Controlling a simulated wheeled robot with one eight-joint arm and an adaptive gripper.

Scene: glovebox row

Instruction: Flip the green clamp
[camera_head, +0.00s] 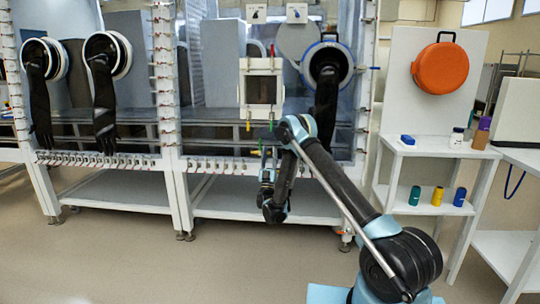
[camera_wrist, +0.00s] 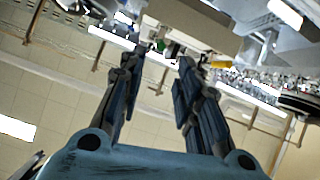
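A small green piece, likely the green clamp (camera_head: 271,125), shows below the square white-framed door on the glovebox front. It is too small to tell which way its lever stands. My gripper (camera_head: 268,152) is raised just below it, in front of the glovebox's lower edge. In the wrist view my gripper (camera_wrist: 160,60) has its two dark fingers apart with nothing held between them. No contact with the clamp can be made out.
A yellow clamp (camera_head: 248,125) is left of the green one; a yellow piece also shows in the wrist view (camera_wrist: 219,64). A black glove (camera_head: 325,105) hangs to the right. A white shelf (camera_head: 430,150) with bottles stands further right. The floor in front is clear.

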